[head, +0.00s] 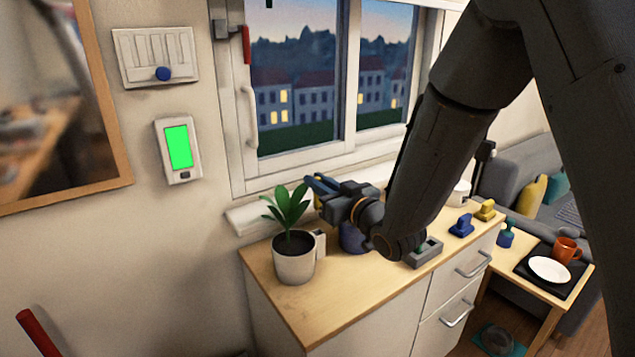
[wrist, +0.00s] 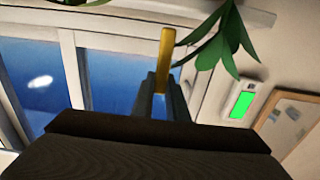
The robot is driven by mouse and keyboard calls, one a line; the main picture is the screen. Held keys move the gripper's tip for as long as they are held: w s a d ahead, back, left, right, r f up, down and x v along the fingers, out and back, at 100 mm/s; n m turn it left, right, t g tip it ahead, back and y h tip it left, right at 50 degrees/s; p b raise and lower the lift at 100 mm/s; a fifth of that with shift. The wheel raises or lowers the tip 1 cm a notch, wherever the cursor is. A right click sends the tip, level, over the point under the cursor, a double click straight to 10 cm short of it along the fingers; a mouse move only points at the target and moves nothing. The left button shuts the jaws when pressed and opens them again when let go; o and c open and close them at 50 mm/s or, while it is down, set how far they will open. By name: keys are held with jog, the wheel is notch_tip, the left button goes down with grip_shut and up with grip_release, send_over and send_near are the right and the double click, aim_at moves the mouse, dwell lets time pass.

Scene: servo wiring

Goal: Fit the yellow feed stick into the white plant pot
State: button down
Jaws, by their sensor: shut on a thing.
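My gripper (head: 316,184) is shut on the yellow feed stick, which stands out between the fingertips in the wrist view (wrist: 165,58). In the head view the stick is mostly hidden or too small to make out. The white plant pot (head: 294,268) stands at the left end of the wooden cabinet top, with a green leafy plant (head: 289,210) in dark soil. A small white block (head: 319,244) sits at its right side. My gripper is above and to the right of the pot, near the leaves. Leaves also show close to the stick in the wrist view (wrist: 222,40).
A dark blue pot (head: 352,239) stands partly behind my wrist. A grey holder (head: 426,252), a blue piece (head: 462,226) and a yellow piece (head: 485,210) stand farther right on the cabinet top (head: 345,305). The window (head: 330,90) is close behind. The front left top is clear.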

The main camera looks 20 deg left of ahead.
jog(key=shift+d, duration=0.1)
jog(key=shift+s+f, duration=0.1)
jog(key=shift+f, duration=0.05)
jog(key=shift+f+b, duration=2.2)
jog(key=shift+f, duration=0.6)
jog(key=shift+f+b, duration=2.1)
jog(key=shift+f, duration=0.45)
jog(key=c, duration=1.7)
grip_release()
jog(key=shift+o, duration=0.2)
jog(key=b+v, duration=0.1)
jog(key=v, duration=0.6)
jog(key=shift+s+d, duration=0.25)
jog(key=shift+s, duration=0.05)
